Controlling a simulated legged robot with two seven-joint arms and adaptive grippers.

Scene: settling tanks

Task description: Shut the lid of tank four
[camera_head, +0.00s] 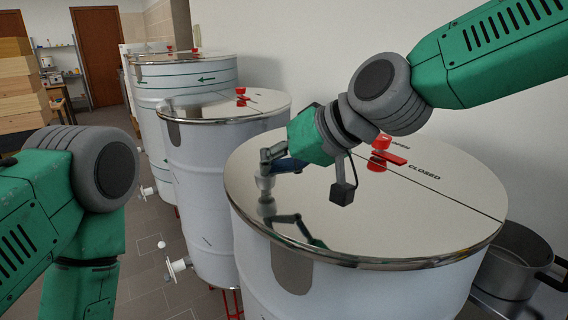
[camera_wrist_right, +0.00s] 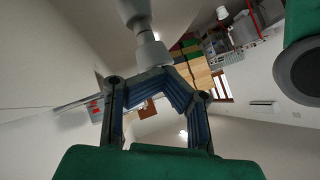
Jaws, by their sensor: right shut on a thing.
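The nearest tank (camera_head: 330,295) is a large pale metal drum with a shiny lid (camera_head: 400,220) lying flat on top. I cannot read a tank number. A dark seam crosses the lid, with a red pointer (camera_head: 388,157) and the word CLOSED beside it. My right gripper (camera_head: 266,172) is low over the lid's left edge, shut on a small grey knob (camera_head: 265,184). The knob (camera_wrist_right: 152,53) shows at the fingertips in the right wrist view, with its reflection beyond. My left arm shows at the left of the head view, but its gripper is out of view.
Two more lidded tanks (camera_head: 200,150) (camera_head: 180,75) stand in a row behind, with red fittings on top. A metal pot (camera_head: 515,260) is at the lower right. Stacked wooden boxes (camera_head: 20,85) stand at the left. A white wall (camera_head: 290,50) rises behind the tanks.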

